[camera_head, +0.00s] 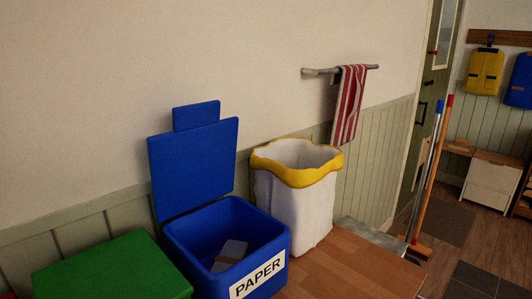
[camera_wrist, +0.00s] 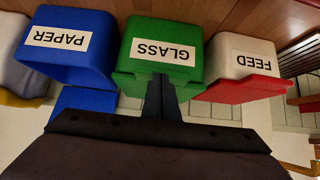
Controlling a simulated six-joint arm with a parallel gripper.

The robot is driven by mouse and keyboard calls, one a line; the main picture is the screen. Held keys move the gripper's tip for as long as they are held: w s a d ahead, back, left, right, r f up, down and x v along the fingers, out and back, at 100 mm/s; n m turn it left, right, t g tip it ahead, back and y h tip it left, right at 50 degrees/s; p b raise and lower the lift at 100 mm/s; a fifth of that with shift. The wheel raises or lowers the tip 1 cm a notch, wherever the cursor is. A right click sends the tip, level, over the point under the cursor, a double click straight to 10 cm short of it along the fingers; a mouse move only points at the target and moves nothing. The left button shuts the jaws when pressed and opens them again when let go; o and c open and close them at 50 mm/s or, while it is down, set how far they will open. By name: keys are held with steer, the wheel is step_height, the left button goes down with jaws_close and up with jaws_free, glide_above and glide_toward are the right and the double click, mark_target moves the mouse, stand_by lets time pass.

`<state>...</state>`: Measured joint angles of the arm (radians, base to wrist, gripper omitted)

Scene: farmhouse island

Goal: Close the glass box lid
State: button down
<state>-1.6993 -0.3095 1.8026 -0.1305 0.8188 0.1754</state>
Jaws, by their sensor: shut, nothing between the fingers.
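The glass box (camera_wrist: 130,50) is green with a white GLASS label, upside down in the wrist view. Its green lid (camera_head: 112,268) lies flat, or nearly flat, over the box at the lower left of the head view. Most of the box's body is outside that view. The lid looks down on the box; a small gap at its edge cannot be ruled out. My gripper (camera_wrist: 160,82) is shut and empty, with its fingertips at the lid side of the glass box in the wrist view. I cannot tell whether they touch the lid.
The blue paper box (camera_head: 225,240) stands beside the green one, its blue lid (camera_head: 195,168) raised against the wall. A white feed box (camera_wrist: 238,58) with a red lid (camera_wrist: 240,90) is on the other side. A white bin with a yellow rim (camera_head: 297,195) stands beyond the paper box.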

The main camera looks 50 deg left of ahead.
steer(key=shift+r, duration=0.15)
step_height(320, 180, up, 10)
steer(key=p, duration=0.3)
steer(key=shift+w, duration=0.1)
stand_by(0.3)
